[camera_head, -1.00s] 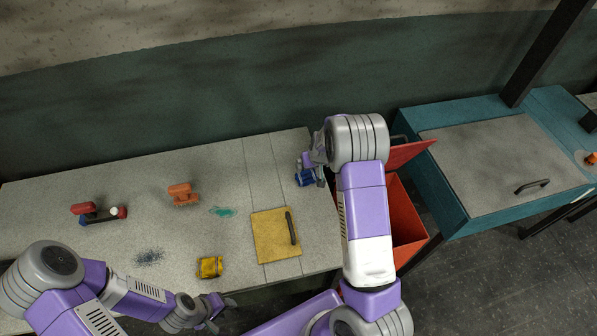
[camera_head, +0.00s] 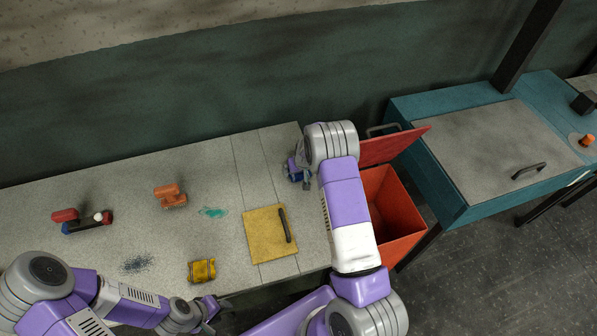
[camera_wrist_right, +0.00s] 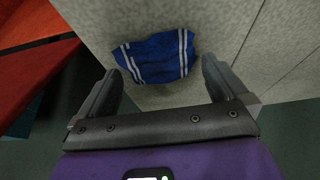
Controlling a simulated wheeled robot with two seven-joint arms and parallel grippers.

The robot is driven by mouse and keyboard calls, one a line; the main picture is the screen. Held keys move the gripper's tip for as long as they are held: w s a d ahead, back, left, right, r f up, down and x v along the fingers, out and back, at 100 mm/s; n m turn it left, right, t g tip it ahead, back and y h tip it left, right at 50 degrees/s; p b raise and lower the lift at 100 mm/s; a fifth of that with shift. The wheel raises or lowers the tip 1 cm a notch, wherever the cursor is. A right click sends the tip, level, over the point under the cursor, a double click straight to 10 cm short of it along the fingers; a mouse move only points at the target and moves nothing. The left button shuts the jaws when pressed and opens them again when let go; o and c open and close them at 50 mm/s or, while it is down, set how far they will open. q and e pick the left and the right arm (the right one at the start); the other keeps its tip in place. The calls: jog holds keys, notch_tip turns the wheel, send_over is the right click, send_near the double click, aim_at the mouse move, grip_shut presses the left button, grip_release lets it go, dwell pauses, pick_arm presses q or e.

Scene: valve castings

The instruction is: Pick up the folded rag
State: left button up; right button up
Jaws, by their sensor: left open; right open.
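The folded rag is blue with white stripes. It lies on the grey bench top (camera_head: 215,160) near its right end, partly hidden by my right gripper in the head view (camera_head: 294,174). In the right wrist view the rag (camera_wrist_right: 157,57) lies just ahead of and between the two fingers of my right gripper (camera_wrist_right: 160,88). That gripper is open and empty, apart from the rag.
A yellow board with a dark handle (camera_head: 268,235) lies left of my right arm. An orange casting (camera_head: 170,196), a teal spill (camera_head: 213,212), dark specks (camera_head: 137,263) and a red-and-blue valve part (camera_head: 82,222) lie further left. An open red bin (camera_head: 398,210) stands right of the bench.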

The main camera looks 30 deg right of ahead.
jog(key=shift+w+f, duration=0.1)
jog(key=shift+f, duration=0.25)
jog(key=shift+c, duration=0.3)
jog(key=c, duration=1)
jog(key=shift+r, duration=0.1)
notch_tip(320, 180, up, 10)
